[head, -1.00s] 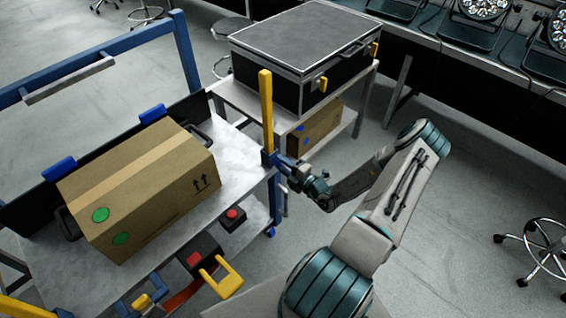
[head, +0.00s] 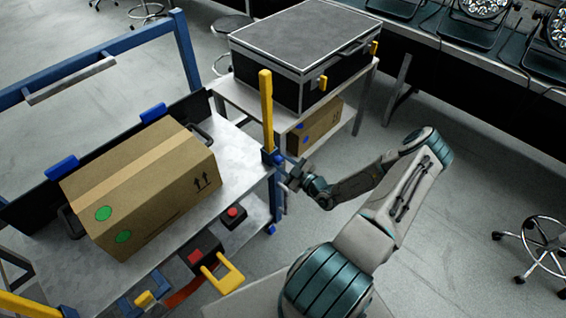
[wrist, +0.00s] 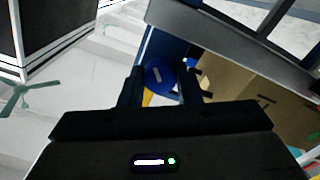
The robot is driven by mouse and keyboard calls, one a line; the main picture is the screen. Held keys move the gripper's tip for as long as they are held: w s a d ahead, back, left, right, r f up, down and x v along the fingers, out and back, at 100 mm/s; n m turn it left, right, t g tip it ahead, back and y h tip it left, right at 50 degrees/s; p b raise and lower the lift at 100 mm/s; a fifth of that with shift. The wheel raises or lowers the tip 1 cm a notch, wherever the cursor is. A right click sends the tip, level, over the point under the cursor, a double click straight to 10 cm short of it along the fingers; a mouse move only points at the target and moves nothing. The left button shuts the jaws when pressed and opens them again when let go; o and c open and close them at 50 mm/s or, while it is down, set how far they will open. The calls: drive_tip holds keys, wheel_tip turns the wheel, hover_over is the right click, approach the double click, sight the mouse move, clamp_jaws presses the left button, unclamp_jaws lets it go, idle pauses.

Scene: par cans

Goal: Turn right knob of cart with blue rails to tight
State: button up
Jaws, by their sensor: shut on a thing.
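The cart with blue rails (head: 96,60) stands at the left, with a yellow upright lever (head: 266,105) at its near right corner post. The right knob is a round blue knob with a pale mark, seen between my fingers in the wrist view (wrist: 160,77). My gripper (wrist: 162,86) is shut on this knob. In the head view my gripper (head: 284,166) reaches the corner post from the right, just below the lever's base. There the knob is mostly hidden by the fingers.
A cardboard box (head: 150,185) with green dots lies on the cart's top shelf. A grey cart behind carries a black case (head: 300,50) and a lower box (head: 318,128). A yellow handle (head: 224,272) is at the front. Open floor lies to the right.

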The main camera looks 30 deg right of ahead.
drive_tip(key=m, duration=0.5)
drive_tip(key=shift+m, duration=0.3)
idle(0.4)
drive_tip(key=o, duration=1)
drive_tip(key=b+v, duration=0.1)
drive_tip(key=v, duration=1.3)
drive_tip(key=shift+w, duration=0.1)
